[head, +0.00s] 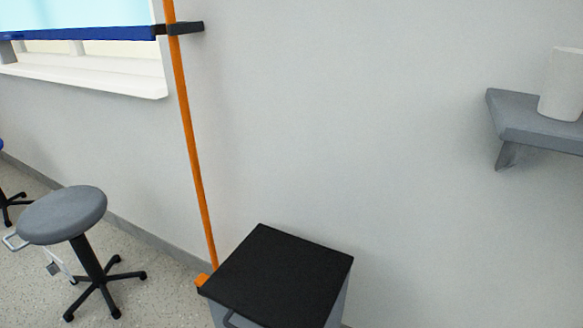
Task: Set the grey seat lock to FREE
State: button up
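A stool with a round grey seat (62,214) stands on the floor at the lower left, on a black column and a black star-shaped foot. A pale loop-shaped handle (15,242) sticks out under the left side of the seat. A small pale part with a dark patch (54,268) hangs below the seat, left of the column. It is too small to read any marking or setting on it. My gripper is not in view.
A cabinet with a black top (284,275) stands at the bottom centre, right of the stool. An orange pole (193,150) rises beside it. Part of another, blue stool (2,146) shows at the left edge. A grey shelf (535,122) holds a white cup (562,85).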

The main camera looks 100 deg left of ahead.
aim_at(53, 268)
jog(key=j+u, duration=0.15)
jog(key=u, duration=0.2)
jog(key=i+j+u, duration=0.1)
jog(key=u, duration=0.25)
jog(key=j+u, duration=0.1)
jog(key=u, duration=2.55)
jog(key=l, duration=0.1)
